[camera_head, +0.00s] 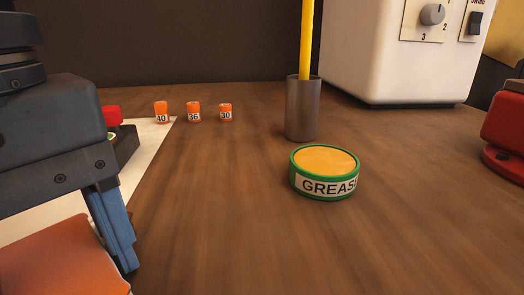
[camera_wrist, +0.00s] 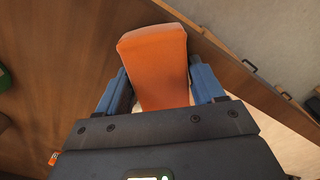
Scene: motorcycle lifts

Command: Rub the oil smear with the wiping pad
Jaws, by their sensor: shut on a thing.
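My gripper (camera_wrist: 162,82) is shut on an orange block-shaped pad, which I take to be the wiping pad (camera_wrist: 155,60). The pad sits between the two blue fingers in the wrist view and sticks out beyond them. In the head view my gripper (camera_head: 108,225) is at the lower left, with the orange pad (camera_head: 60,268) at the bottom corner, partly cut off by the frame. I see no oil smear in either view; my gripper and the pad hide part of the pale sheet below.
A pale sheet (camera_head: 152,150) lies at left, with a dark box with a red button (camera_head: 112,115) on it. A grease tin (camera_head: 325,172), a metal cup (camera_head: 303,110) with a yellow rod, several small orange numbered pieces (camera_head: 193,112) and a white machine (camera_head: 375,50) stand on the wooden top.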

